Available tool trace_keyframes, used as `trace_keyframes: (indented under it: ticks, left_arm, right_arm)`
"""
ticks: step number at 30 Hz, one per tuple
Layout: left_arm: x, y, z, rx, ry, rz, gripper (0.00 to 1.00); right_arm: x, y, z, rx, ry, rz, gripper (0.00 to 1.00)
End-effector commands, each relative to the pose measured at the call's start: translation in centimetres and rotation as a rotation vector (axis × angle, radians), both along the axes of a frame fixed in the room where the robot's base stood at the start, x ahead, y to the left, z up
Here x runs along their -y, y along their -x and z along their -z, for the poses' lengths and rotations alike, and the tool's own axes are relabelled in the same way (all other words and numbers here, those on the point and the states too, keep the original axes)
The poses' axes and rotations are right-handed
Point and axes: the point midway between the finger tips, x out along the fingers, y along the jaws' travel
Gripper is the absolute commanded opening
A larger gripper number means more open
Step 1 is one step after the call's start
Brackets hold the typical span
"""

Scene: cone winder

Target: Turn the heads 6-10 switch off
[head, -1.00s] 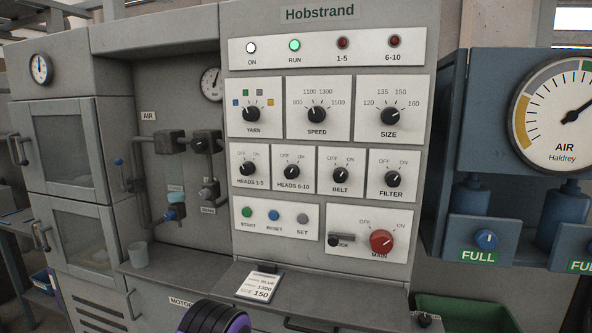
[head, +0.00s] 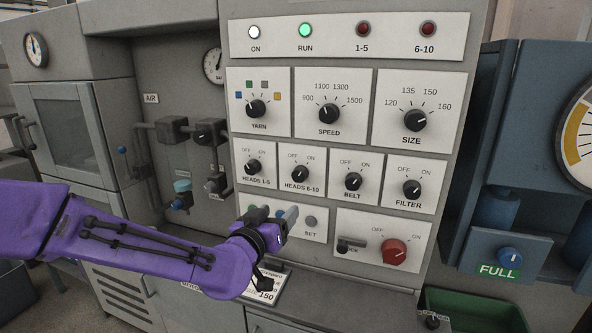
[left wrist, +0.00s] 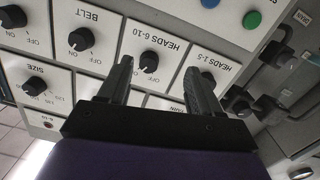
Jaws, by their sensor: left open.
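The HEADS 6-10 switch (head: 299,174) is a black knob on a white plate, marked OFF and ON. Its pointer appears turned toward ON. My left gripper (head: 286,220) is in front of the panel, below the switch in the head view, over the START/RESET button plate. In the left wrist view, which is upside down, the open and empty left gripper (left wrist: 158,68) has the HEADS 6-10 knob (left wrist: 149,60) showing between its fingers, apart from them. My right gripper is out of view.
The HEADS 1-5 knob (head: 254,167) and BELT knob (head: 353,181) flank the switch. Below are the SET button (head: 310,221) and red MAIN knob (head: 394,251). The RUN lamp (head: 305,30) glows green; the 6-10 lamp (head: 427,28) is dark red.

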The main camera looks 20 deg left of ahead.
Motion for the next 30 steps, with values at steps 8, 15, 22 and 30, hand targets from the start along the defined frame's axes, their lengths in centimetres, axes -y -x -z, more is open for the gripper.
trace_keyframes:
  ticks: [8,15,22,30]
  left_arm:
    - [0.5,-2.2,-4.3,0.07,-0.021,0.014,0.64]
    - [0.8,-7.6,-4.4,0.07,-0.021,0.013,0.64]
    - [1.1,-10.2,-4.1,0.07,-0.019,0.013,0.64]
    - [1.1,-10.4,-4.0,0.071,-0.019,0.014,0.61]
  right_arm:
    - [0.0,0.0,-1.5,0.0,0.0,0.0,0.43]
    - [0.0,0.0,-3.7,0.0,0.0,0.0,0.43]
    - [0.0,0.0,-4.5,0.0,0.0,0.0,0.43]
    - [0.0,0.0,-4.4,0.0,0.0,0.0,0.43]
